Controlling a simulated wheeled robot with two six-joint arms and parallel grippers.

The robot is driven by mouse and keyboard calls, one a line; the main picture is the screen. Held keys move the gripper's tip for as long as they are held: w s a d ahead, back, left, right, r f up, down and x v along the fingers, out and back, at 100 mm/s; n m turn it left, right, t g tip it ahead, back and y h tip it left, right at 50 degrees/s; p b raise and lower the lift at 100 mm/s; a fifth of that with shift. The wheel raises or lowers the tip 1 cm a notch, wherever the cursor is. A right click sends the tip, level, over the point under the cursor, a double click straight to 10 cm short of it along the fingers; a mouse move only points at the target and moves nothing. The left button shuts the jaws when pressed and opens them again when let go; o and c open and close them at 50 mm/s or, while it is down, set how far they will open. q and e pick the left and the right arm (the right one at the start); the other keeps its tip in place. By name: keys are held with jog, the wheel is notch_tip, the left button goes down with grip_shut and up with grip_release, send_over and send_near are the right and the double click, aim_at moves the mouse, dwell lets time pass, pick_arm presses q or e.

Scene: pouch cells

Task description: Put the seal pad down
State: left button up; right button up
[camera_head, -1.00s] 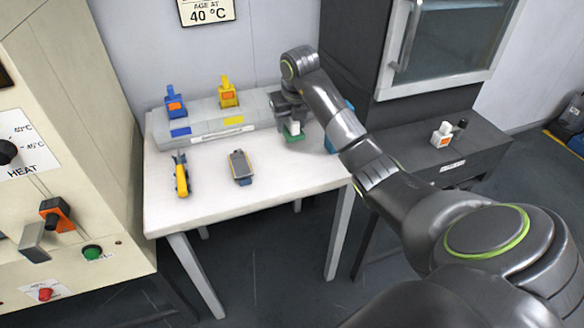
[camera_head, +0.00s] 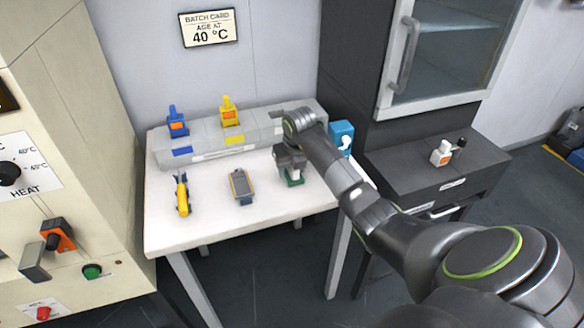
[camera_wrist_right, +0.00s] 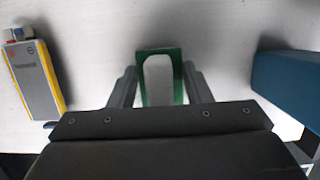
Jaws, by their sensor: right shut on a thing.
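The seal pad appears to be the green frame-shaped piece with a pale centre (camera_wrist_right: 178,76) in the right wrist view. In the head view it shows as a small green and white piece (camera_head: 294,180) under my right gripper, over the right part of the white table (camera_head: 215,222). My right gripper (camera_head: 291,168) points down and is shut on it. In the wrist view the two fingers (camera_wrist_right: 160,86) stand at either side of the green frame. I cannot tell whether the pad touches the table. My left gripper is not in view.
A grey device with yellow edges (camera_head: 241,186) lies left of the gripper, and a yellow tool (camera_head: 182,194) farther left. Behind is a long grey stand (camera_head: 203,152) with a blue clamp (camera_head: 177,122) and a yellow one (camera_head: 231,118). A blue box (camera_head: 341,137) stands right. The front table strip is clear.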

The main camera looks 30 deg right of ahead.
jog(key=o, duration=0.9)
jog(key=shift+f, duration=0.1)
jog(key=shift+r, duration=0.6)
jog(key=v, duration=1.1)
jog(key=shift+s, duration=0.15)
